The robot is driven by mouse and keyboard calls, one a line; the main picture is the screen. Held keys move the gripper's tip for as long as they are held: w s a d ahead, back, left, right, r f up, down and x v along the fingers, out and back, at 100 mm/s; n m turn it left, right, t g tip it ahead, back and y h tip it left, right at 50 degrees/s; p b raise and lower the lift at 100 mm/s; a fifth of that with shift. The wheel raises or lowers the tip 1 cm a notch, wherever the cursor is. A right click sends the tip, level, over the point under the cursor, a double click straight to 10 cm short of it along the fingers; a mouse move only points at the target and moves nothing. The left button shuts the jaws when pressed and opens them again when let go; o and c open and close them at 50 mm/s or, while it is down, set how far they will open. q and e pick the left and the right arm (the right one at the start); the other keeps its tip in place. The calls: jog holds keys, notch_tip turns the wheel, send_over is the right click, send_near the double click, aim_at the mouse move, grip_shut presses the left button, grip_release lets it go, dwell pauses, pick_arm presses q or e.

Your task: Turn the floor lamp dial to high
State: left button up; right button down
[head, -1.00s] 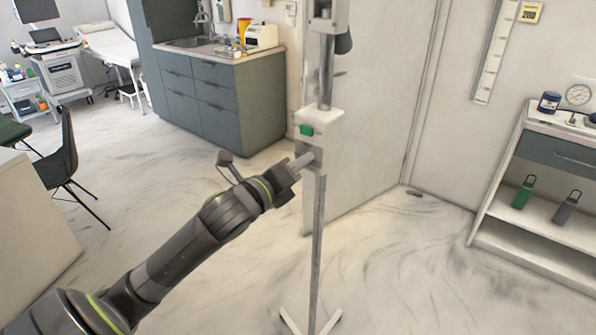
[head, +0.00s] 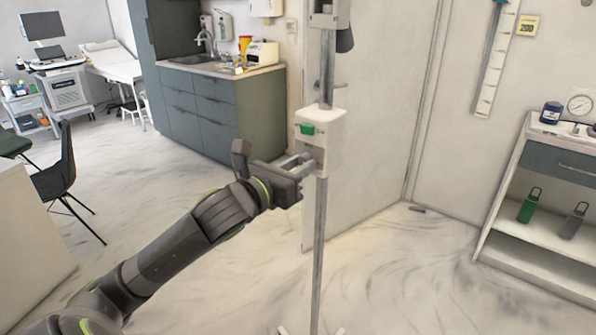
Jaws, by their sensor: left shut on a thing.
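The floor lamp (head: 318,240) stands upright in the middle of the head view, a grey pole with a white control box (head: 331,131) partway up. A green part (head: 307,128) sits on the box's front. My left gripper (head: 305,165) reaches in from the left at the lower front of the box. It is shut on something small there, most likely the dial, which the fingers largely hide. The dial's setting cannot be read. The lamp's top is out of view. My right gripper is not in view.
A grey cabinet with a sink (head: 205,100) stands behind at the left. A white door (head: 370,130) is behind the lamp. A shelf unit (head: 545,225) with bottles is at the right. A dark chair (head: 62,180) and desk are at the left. Floor around the lamp is clear.

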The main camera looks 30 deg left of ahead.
pick_arm(q)
jog(key=shift+f+m, duration=0.1)
jog(key=shift+m, duration=0.2)
dwell(0.4)
jog(key=o, duration=1)
jog(key=shift+s, duration=0.1)
jog(key=shift+s+a+p, duration=0.25)
jog(key=shift+s+p, duration=1.95)
jog(key=shift+s, duration=0.65)
jog(key=shift+s+a+p, duration=0.2)
jog(key=shift+s+p, duration=2.05)
jog(key=shift+s, duration=0.65)
jog(key=shift+s+a+p, duration=0.25)
jog(key=shift+s+p, duration=1.95)
jog(key=shift+s, duration=0.65)
